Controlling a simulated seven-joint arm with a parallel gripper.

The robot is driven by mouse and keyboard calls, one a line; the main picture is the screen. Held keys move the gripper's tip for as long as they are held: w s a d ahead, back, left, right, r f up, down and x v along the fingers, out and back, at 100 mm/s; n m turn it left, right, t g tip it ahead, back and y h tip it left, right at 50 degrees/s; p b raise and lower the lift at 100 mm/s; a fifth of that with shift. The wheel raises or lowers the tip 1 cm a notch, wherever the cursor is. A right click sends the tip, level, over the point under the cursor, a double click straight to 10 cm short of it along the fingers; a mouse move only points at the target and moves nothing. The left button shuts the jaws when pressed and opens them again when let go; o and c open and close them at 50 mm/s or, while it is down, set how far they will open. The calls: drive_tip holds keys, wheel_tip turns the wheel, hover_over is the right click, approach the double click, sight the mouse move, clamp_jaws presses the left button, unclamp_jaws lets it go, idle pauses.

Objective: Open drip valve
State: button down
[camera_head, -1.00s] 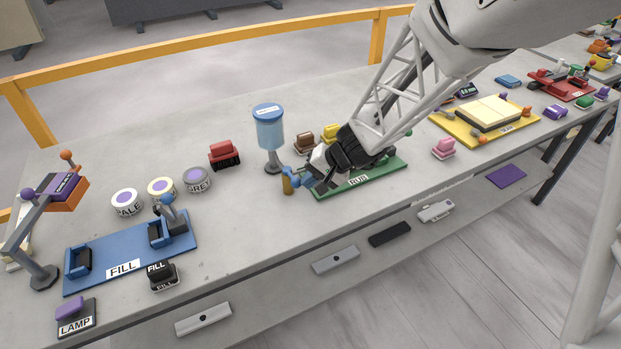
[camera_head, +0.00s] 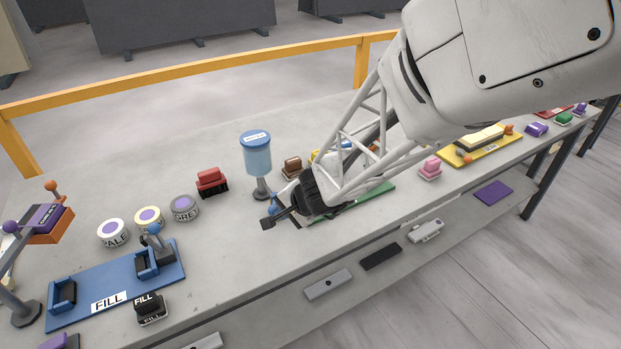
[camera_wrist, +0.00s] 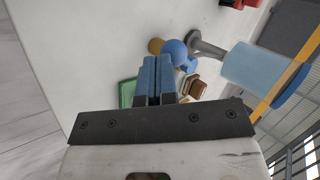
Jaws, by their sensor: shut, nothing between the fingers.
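A light-blue tank (camera_head: 257,158) with a darker blue lid stands on a grey stem on the slab; it also shows at the right of the wrist view (camera_wrist: 262,68). Near its base, a blue valve part (camera_head: 276,198) is mostly hidden behind my gripper in the head view. In the wrist view a blue ball knob (camera_wrist: 175,51) is just beyond and right of my fingertips, with a brass-coloured piece (camera_wrist: 155,46) beside it. My gripper (camera_head: 267,222) is shut and empty, its blue-padded fingers together (camera_wrist: 156,62). I cannot tell whether they touch the knob.
A green plate (camera_head: 368,202) lies partly under my wrist. A red block (camera_head: 211,181) and a brown block (camera_head: 291,167) stand near the tank. A blue FILL station (camera_head: 110,290) and several round tins (camera_head: 149,218) are at left. Bare slab lies in front of my gripper.

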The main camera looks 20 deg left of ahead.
drive_tip(key=s+a+m+t+h, duration=0.1)
drive_tip(key=a+m+t+h, duration=0.2)
drive_tip(key=a+m, duration=0.3)
drive_tip(key=shift+s+m+t+h, duration=0.25)
drive_tip(key=shift+m+t+h, duration=0.15)
drive_tip(key=shift+m+t, duration=0.6)
drive_tip(key=shift+w, duration=0.15)
drive_tip(key=shift+w+d, duration=0.4)
drive_tip(key=shift+w, duration=0.2)
drive_tip(key=shift+f, duration=0.1)
drive_tip(key=shift+s, duration=0.1)
